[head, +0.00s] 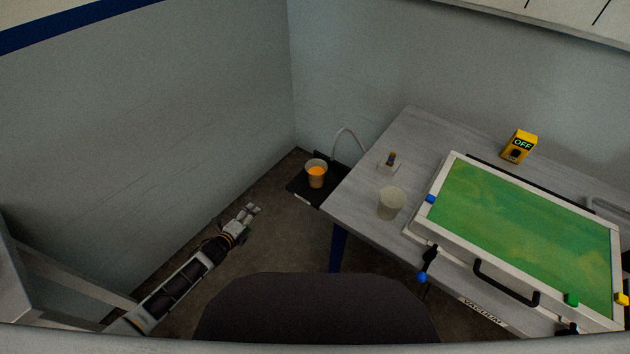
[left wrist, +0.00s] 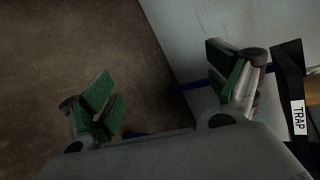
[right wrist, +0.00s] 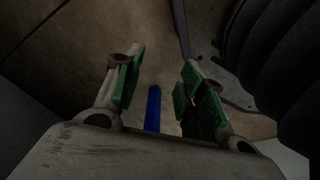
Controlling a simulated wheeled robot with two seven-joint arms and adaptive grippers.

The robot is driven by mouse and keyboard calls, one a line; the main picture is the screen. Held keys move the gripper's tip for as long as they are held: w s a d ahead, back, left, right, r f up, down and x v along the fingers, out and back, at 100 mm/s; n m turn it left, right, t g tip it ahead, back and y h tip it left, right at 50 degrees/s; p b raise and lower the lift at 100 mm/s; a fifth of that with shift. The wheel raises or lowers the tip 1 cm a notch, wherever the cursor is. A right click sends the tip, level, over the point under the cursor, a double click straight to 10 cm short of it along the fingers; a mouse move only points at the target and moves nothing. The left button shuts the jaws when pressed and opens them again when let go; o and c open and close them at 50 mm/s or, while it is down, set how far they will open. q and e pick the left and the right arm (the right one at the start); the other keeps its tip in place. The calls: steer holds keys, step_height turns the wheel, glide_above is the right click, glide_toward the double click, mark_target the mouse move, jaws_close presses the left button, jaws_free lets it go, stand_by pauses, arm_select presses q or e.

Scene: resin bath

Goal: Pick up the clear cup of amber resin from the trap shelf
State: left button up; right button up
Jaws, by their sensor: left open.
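The clear cup of amber resin (head: 316,174) stands upright on the small black trap shelf (head: 305,192) at the left end of the table. My left gripper (head: 251,212) is open and empty, to the left of and nearer than the shelf, apart from the cup. Its green-padded fingers (left wrist: 168,88) are spread wide in the left wrist view. My right gripper (right wrist: 158,85) is open and empty, seen only in the right wrist view, over the floor.
A pale hose (head: 345,131) arches behind the shelf. The wall stands close left.

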arm_select(q)
steer(key=w+d+r+m+t+h+b, duration=0.1)
steer(key=w+d+r+m+h+b, duration=0.25)
steer(key=d+r+m, duration=0.45)
steer(key=m+g+h+b, duration=0.1)
steer(key=m+h+b, duration=0.45)
steer(key=m, duration=0.65)
glide_toward(308, 177)
steer(key=shift+s+a+r, duration=0.1)
steer(key=shift+s+r, duration=0.1)
steer(key=shift+r, duration=0.15)
arm_select(e)
steer(key=w+a+r, duration=0.2)
steer(key=w+r, duration=0.4)
steer(key=shift+w, duration=0.15)
arm_select(q)
steer(key=shift+w, duration=0.1)
arm_select(e)
steer(key=shift+a, duration=0.1)
arm_select(q)
steer(key=shift+x, duration=2.35)
steer(key=shift+b+x, duration=0.35)
steer(key=shift+x, duration=1.25)
steer(key=shift+w+d+f, duration=0.15)
steer(key=shift+d+f, duration=0.05)
steer(key=shift+d, duration=0.05)
arm_select(e)
steer(key=shift+w+a+r, duration=0.1)
steer(key=shift+a+r, duration=0.1)
steer(key=shift+r, duration=0.85)
